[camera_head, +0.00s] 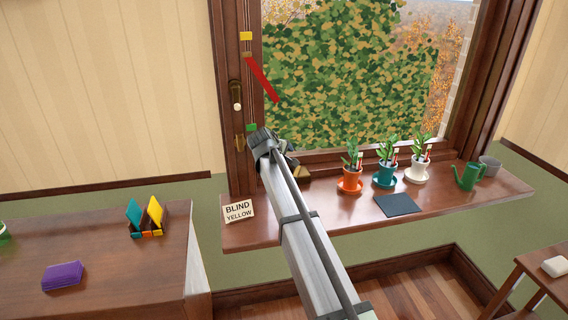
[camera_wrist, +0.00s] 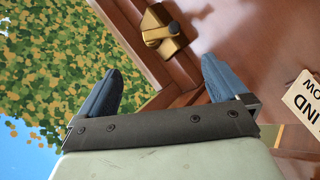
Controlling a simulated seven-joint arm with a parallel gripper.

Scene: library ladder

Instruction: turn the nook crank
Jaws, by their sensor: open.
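A brass crank (camera_wrist: 163,28) with a block-like base and a knobbed arm sits low at the window frame by the sill in the wrist view. In the head view a small brass part (camera_head: 303,172), which looks like the same crank, shows just past my gripper, mostly hidden by it. My gripper (camera_wrist: 162,68) is open and empty. The crank lies beyond the gap between the fingertips, apart from them. In the head view my gripper (camera_head: 284,158) is over the left part of the sill, in front of the window.
A BLIND YELLOW card (camera_head: 238,211) stands at the sill's (camera_head: 460,205) left end. Potted plants (camera_head: 350,180), a dark mat (camera_head: 397,205) and a green watering can (camera_head: 469,176) stand right. A scale with yellow and green marks (camera_head: 246,36) and a red pointer (camera_head: 262,78) is above.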

